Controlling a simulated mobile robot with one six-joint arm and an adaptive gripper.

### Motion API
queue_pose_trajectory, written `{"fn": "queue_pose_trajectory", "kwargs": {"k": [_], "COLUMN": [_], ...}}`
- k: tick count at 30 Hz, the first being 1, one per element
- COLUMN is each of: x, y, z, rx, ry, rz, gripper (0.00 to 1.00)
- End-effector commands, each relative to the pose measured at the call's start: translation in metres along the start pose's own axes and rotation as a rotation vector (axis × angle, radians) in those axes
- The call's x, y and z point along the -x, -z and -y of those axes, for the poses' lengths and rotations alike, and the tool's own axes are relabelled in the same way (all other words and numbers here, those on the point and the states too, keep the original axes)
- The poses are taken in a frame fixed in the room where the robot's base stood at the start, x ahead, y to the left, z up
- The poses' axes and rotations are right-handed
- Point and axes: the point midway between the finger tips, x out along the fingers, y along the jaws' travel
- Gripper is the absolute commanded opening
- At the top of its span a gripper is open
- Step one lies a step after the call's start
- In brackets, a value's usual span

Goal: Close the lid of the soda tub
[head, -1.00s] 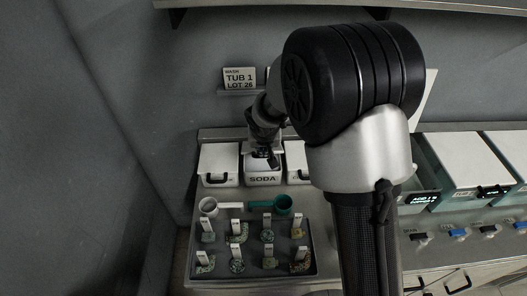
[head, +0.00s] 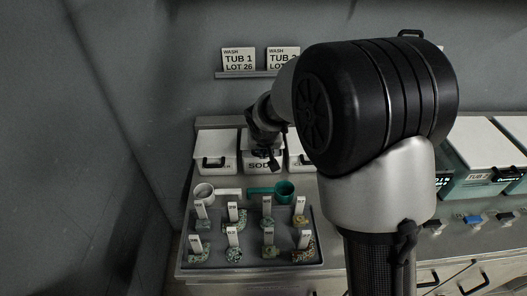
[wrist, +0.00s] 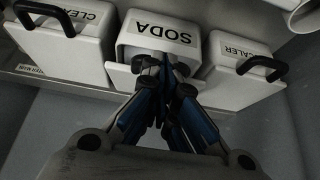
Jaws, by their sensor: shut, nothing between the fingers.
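The white soda tub (head: 254,167) stands between two other white tubs, its front label partly covered by my gripper in the head view. In the wrist view the soda tub (wrist: 160,32) shows its SODA label upside down, with a white panel behind the fingers. That panel may be its lid (wrist: 121,76); its exact angle is hard to tell. My gripper (head: 271,163) is shut and empty, over the front part of the tub. In the wrist view my gripper's fingertips (wrist: 165,64) are together just by the label edge; contact cannot be made out.
The cleaner tub (wrist: 60,48) and the descaler tub (wrist: 235,85) stand close on either side, with black handles. Wall signs (head: 238,60) hang behind.

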Motion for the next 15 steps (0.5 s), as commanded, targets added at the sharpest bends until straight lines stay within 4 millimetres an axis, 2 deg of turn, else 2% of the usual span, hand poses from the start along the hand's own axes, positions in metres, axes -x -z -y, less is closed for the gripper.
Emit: {"fn": "queue_pose_trajectory", "kwargs": {"k": [1, 6, 15], "x": [-0.009, -0.019, -0.026], "y": [-0.007, -0.018, -0.026], "z": [0.000, 0.000, 0.000], "rx": [0.000, 0.000, 0.000], "ry": [0.001, 0.000, 0.000], "rz": [-0.002, -0.001, 0.000], "gripper": [0.00, 0.00, 0.00]}}
